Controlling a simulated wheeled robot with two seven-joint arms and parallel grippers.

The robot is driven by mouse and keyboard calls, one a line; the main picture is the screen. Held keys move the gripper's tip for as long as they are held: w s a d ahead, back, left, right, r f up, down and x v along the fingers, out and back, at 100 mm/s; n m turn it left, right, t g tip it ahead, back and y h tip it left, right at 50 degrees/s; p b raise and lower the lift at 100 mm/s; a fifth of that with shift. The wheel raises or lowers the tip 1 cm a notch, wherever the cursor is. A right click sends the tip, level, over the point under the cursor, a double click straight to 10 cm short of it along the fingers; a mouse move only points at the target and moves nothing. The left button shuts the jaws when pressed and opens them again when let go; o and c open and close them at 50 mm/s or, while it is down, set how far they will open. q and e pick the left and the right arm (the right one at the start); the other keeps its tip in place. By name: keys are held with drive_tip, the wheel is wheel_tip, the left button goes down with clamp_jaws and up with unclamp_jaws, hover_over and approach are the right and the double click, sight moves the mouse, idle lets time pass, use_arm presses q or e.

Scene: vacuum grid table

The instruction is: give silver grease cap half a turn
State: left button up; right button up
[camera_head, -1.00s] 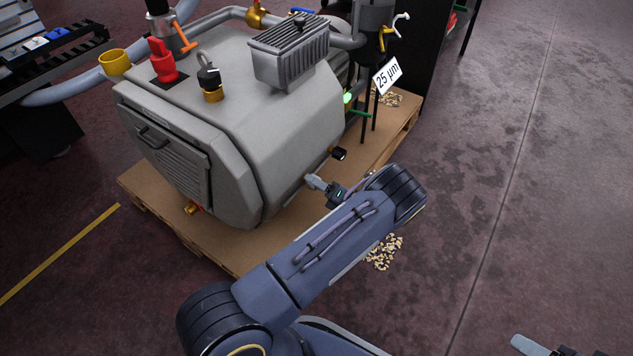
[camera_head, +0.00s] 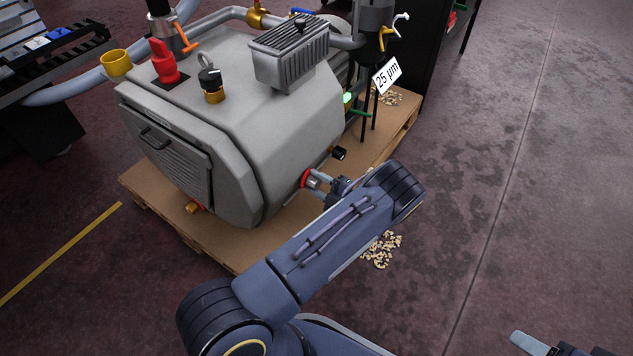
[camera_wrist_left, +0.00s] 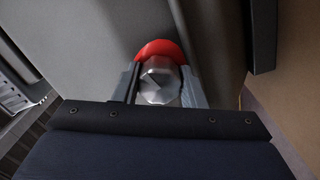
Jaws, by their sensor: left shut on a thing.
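The silver grease cap (camera_wrist_left: 160,82) is a faceted metal knob in front of a red ring (camera_wrist_left: 160,50) on the side of the grey machine housing (camera_head: 270,150). My left gripper (camera_wrist_left: 160,92) is shut on the cap, with one finger on each side of it in the left wrist view. In the head view this gripper (camera_head: 318,184) reaches the lower right side of the housing, and the red ring shows at its fingertips. The fingers partly hide the cap there. My right gripper (camera_head: 530,343) shows only in part at the bottom right corner, away from the machine.
The machine stands on a wooden pallet (camera_head: 235,250). A short black-ended fitting (camera_head: 339,153) sticks out just above my left gripper. A white "25 µm" sign (camera_head: 386,76) stands behind. Loose chips (camera_head: 382,250) lie on the floor beside my left arm. The floor at right is clear.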

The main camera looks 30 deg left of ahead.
sight(319, 184)
use_arm(q)
drive_tip(key=shift+m, duration=1.7)
drive_tip(key=o, duration=1)
drive_tip(key=shift+d, duration=0.15)
drive_tip(key=d, duration=0.2)
drive_tip(key=d+p, duration=0.1)
drive_tip(key=d, duration=0.1)
drive_tip(key=d+p, duration=0.1)
drive_tip(key=d, duration=0.1)
drive_tip(key=shift+s+d, duration=0.1)
drive_tip(key=shift+s, duration=0.25)
drive_tip(key=shift+s+d, duration=0.15)
drive_tip(key=shift+d, duration=0.55)
